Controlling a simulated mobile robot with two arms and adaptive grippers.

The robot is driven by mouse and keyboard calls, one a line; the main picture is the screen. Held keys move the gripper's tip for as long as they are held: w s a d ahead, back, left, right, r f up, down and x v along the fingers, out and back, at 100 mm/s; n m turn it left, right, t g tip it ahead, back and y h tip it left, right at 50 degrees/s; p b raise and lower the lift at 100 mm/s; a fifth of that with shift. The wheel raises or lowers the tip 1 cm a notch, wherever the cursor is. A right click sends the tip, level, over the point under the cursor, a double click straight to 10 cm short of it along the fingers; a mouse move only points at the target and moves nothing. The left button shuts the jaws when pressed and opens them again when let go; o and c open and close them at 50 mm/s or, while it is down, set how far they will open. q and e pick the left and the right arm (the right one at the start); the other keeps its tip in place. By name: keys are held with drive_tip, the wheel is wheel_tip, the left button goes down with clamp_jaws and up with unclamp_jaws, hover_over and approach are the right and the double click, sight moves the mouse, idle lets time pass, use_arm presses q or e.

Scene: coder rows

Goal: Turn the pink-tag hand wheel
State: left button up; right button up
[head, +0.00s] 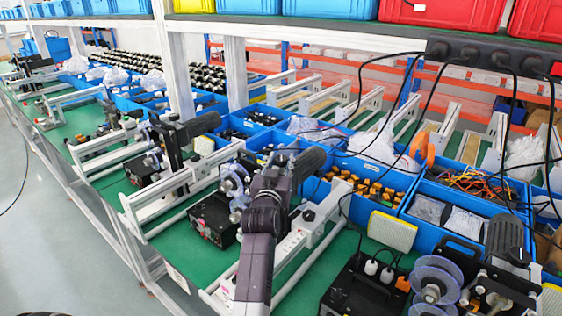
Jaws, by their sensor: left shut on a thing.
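My left arm rises from the bottom of the head view, and my left gripper (284,160) is at the middle coder machine, beside its dark motor cylinder. The gripper is shut on a part there, at the place of the hand wheel. The wheel itself is hidden behind my wrist and fingers, and no pink tag can be made out. Clear reels (236,180) of this machine show just left of my wrist. My right gripper is not in view.
Another coder machine (495,275) stands at the lower right, with a black control box (362,288). Blue bins (425,235) with parts line the bench behind. Black cables hang from a power strip (480,52). The green bench (180,243) has bare strips between rows; the aisle floor (50,250) is clear.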

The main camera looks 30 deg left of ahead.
use_arm(q)
drive_tip(key=shift+h, duration=0.3)
drive_tip(key=shift+a+f+m+t+h+b, duration=0.15)
drive_tip(key=shift+m+t+h+b, duration=0.45)
drive_tip(key=shift+m+h, duration=0.65)
drive_tip(key=shift+f+m+h+b, duration=0.1)
drive_tip(key=shift+m+h+b, duration=0.25)
drive_tip(key=shift+h+b, duration=0.35)
drive_tip(key=m+h+b, duration=0.2)
drive_tip(key=h+b, duration=0.1)
drive_tip(key=b, duration=0.4)
drive_tip(key=m+h+b, duration=0.2)
drive_tip(key=h+b, duration=0.2)
drive_tip(key=b, duration=0.4)
drive_tip(key=shift+m+h+b, duration=0.4)
drive_tip(key=shift+h+b, duration=0.05)
drive_tip(key=shift+b, duration=0.35)
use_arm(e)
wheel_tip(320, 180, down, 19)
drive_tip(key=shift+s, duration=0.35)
use_arm(q)
drive_tip(key=shift+r, duration=0.2)
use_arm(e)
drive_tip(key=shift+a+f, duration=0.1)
